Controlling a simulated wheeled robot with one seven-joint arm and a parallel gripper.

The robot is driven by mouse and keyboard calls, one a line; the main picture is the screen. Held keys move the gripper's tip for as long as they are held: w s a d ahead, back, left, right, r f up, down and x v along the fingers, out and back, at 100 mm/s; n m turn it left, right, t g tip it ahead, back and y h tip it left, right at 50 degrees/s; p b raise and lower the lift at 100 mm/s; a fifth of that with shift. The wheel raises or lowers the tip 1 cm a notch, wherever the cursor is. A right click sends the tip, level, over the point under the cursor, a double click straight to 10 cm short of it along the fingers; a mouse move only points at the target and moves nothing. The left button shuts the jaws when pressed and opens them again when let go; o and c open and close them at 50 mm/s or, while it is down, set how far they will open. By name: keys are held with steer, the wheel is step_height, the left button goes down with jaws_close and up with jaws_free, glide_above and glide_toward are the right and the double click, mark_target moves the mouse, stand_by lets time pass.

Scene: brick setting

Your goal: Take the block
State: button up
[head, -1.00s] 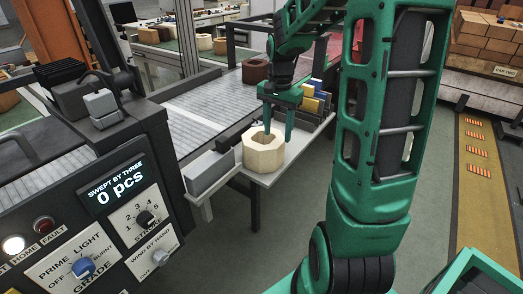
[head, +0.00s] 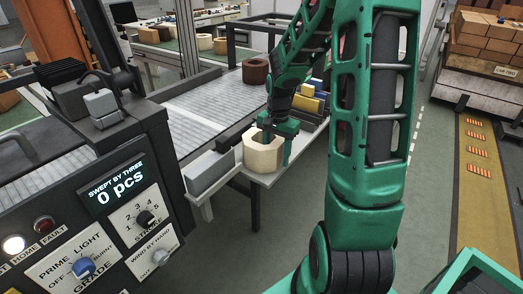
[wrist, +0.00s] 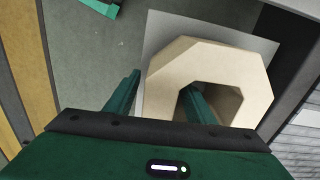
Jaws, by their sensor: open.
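The block (head: 262,157) is a pale cream octagonal piece with a hole through its middle. In the wrist view the block (wrist: 245,80) lies beneath my gripper (wrist: 160,95). One finger reaches into the block's hole and the other is outside its wall, so the wall stands between the fingers. The jaws are open, with a gap seen beside the outer finger. The fingertips' depth is partly hidden.
A grey box (head: 211,172) stands just left of the block. Yellow and blue pieces (head: 308,103) stand behind it along the shelf. A control panel (head: 110,215) fills the lower left. The roller conveyor (head: 200,110) runs behind. Floor right of the shelf is clear.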

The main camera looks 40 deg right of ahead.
steer(key=shift+c, duration=0.7)
jaws_close()
steer(key=shift+w+r, duration=0.1)
stand_by(0.5)
